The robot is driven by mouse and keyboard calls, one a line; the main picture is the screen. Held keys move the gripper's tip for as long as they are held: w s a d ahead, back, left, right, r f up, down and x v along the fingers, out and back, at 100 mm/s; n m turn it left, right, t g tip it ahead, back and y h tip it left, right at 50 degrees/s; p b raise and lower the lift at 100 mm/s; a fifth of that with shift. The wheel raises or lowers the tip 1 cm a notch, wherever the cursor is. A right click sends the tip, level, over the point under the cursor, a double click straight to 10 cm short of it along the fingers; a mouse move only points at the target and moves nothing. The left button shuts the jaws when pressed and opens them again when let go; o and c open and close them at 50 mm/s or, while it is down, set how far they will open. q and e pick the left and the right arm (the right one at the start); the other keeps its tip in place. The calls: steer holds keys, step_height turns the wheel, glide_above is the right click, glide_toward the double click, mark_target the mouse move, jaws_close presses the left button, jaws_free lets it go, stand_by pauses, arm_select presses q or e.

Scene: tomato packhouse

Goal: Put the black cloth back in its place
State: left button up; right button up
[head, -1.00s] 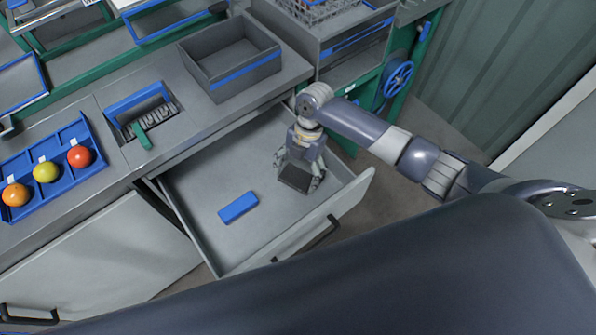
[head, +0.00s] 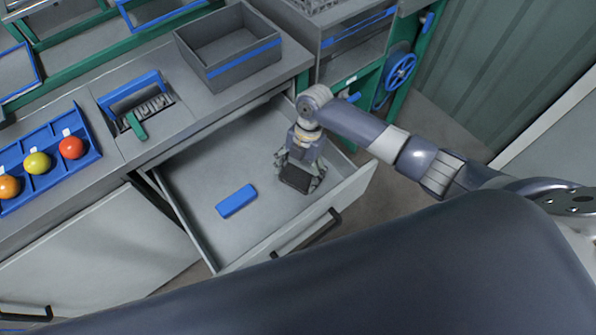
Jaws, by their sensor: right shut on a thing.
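The black cloth (head: 295,179) is a small dark folded pad at the right end of the open drawer (head: 185,187). My right gripper (head: 299,177) reaches down into the drawer and is shut on the cloth, with its fingers on either side of it. Whether the cloth touches the drawer floor I cannot tell. My left gripper is not in view.
A blue block (head: 236,201) lies in the drawer left of the cloth. A blue handwheel (head: 401,70) is at right.

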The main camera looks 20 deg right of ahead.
steer(key=shift+f, duration=0.45)
steer(key=o, duration=1)
steer(key=shift+o, duration=0.2)
steer(key=shift+c, duration=1.3)
steer(key=shift+r, duration=0.1)
step_height(320, 180, up, 7)
steer(key=p, duration=0.6)
